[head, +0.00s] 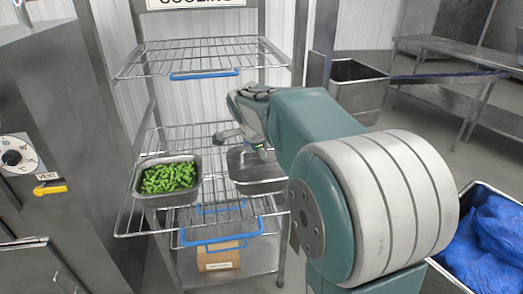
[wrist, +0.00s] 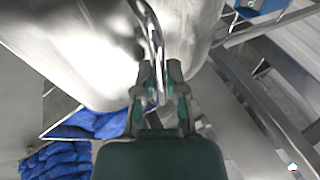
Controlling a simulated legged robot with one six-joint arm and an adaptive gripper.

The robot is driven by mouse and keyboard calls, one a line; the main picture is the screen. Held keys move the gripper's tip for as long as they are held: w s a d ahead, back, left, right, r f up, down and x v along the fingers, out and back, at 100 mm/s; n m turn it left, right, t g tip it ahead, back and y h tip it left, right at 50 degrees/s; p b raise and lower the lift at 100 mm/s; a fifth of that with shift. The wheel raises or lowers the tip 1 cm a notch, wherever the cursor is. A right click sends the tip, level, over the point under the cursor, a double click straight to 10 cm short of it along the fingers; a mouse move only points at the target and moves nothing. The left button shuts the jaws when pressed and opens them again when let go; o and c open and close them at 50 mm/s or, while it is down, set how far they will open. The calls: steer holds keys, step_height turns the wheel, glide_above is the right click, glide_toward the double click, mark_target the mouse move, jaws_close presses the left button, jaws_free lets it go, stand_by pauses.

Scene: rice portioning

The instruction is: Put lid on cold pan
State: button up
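My gripper (wrist: 160,88) has its fingers closed around a curved metal handle (wrist: 152,40). The handle belongs to a shiny metal lid (wrist: 75,45) that fills the upper left of the wrist view. In the head view the metal lid (head: 255,164) shows below my gripper, partly hidden by my arm, at the right side of the middle shelf. Whether it touches anything beneath it cannot be told. An open metal pan (head: 150,199) of green beans (head: 168,178) sits at the left front of that shelf, uncovered and apart from the lid.
The wire rack has an upper shelf (head: 190,58) above and blue-handled shelves (head: 222,243) below. A cardboard box (head: 218,256) sits low. A steel oven (head: 45,120) stands left. A bin of blue bags (head: 488,245), a metal bin (head: 357,92) and a table (head: 450,52) are right.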

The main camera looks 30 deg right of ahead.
steer(key=shift+o, duration=0.8)
steer(key=shift+a, duration=0.1)
steer(key=shift+a+r, duration=0.15)
steer(key=v, duration=1.2)
steer(key=s+a+f+n+y, duration=0.1)
steer(key=s+a+f+n, duration=0.2)
steer(key=s+n, duration=0.4)
steer(key=s+a+f+n+t+y, duration=0.1)
steer(key=s+a+f+n, duration=0.3)
steer(key=s+n, duration=0.3)
steer(key=s+a+f+n+t+y, duration=0.1)
steer(key=s+a+f+n+y, duration=0.1)
steer(key=s+f+n, duration=0.3)
steer(key=s+a+n, duration=0.1)
steer(key=s+n, duration=0.1)
steer(key=s, duration=0.1)
steer(key=shift+a+f+n, duration=0.2)
steer(key=shift+f+n, duration=0.05)
steer(key=shift+n, duration=0.15)
